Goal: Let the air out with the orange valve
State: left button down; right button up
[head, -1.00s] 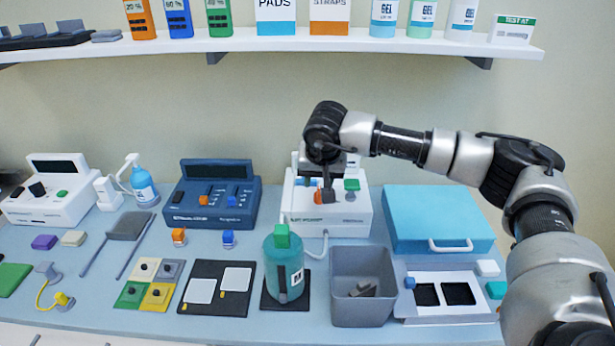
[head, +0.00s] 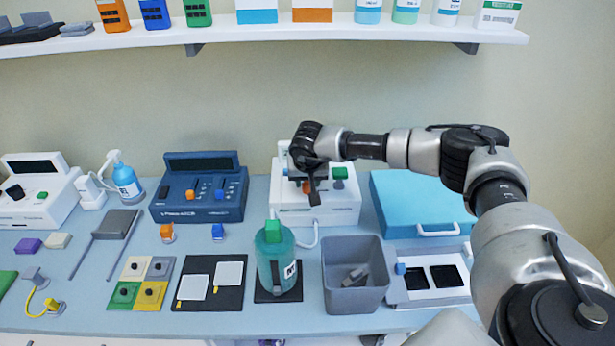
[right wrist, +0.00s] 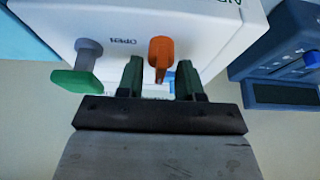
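The white pump unit (head: 328,213) stands at the back of the table, right of centre. My right gripper (head: 314,192) is in front of its face and hides part of it. In the right wrist view the orange valve (right wrist: 161,52) sits on the white face, beside a label reading OPEN that appears upside down. The right gripper (right wrist: 160,80) has its two fingers apart, one on each side of the valve's lever, with gaps visible. A green knob (right wrist: 76,80) is left of the fingers there; it also shows in the head view (head: 340,173). My left gripper is out of view.
A teal bottle (head: 275,262) and a grey bin (head: 354,285) stand in front of the pump unit. A dark blue console (head: 200,205) is to its left, a light blue case (head: 415,205) to its right. A shelf (head: 260,36) runs above.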

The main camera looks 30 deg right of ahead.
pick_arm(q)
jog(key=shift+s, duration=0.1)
pick_arm(e)
jog(key=c, duration=0.6)
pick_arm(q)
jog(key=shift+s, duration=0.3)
